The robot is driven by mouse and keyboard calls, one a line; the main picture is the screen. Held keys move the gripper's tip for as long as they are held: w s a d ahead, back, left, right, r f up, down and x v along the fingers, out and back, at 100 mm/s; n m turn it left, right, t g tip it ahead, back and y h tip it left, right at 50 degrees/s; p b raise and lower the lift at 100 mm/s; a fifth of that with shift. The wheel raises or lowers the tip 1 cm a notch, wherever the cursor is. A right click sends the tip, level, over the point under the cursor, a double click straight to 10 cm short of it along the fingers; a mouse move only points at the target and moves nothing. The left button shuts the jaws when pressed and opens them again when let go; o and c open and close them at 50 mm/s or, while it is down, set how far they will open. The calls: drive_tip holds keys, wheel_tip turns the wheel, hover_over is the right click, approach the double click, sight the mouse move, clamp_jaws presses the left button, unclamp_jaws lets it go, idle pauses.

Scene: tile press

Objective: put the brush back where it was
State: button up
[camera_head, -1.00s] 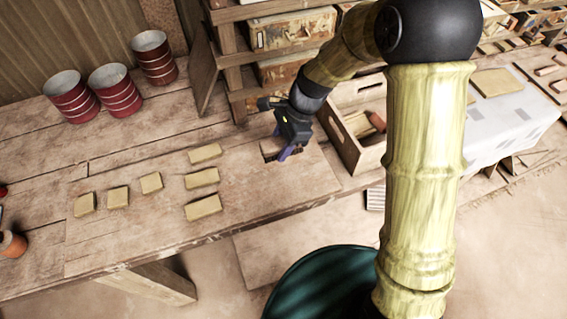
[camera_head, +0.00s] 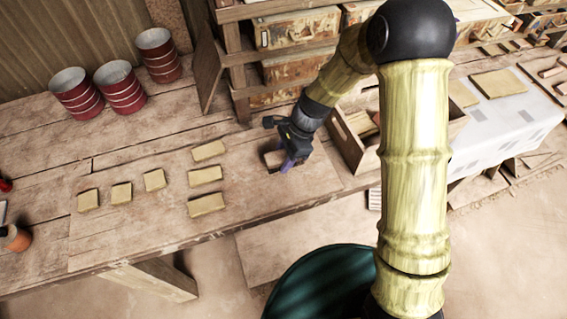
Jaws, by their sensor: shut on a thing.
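My gripper (camera_head: 285,165) is low over the right part of the wooden bench, its fingers pointing down. It is shut on a small brown thing with a darker underside, which appears to be the brush (camera_head: 272,158). The fingers and wrist hide part of it. I cannot tell whether the brush touches the bench top or is just above it.
Several yellowish tiles (camera_head: 207,151) lie left of my gripper on the bench (camera_head: 130,230). A wooden crate (camera_head: 362,160) stands to the right, partly behind my arm. Red-striped cans (camera_head: 122,90) stand back left. A shelf with drawers (camera_head: 300,32) rises behind.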

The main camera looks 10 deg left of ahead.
drive_tip(key=shift+f, duration=1.85)
drive_tip(key=shift+f, duration=0.1)
drive_tip(key=o, duration=0.9)
drive_tip(key=v, duration=1.2)
drive_tip(key=shift+w, duration=0.1)
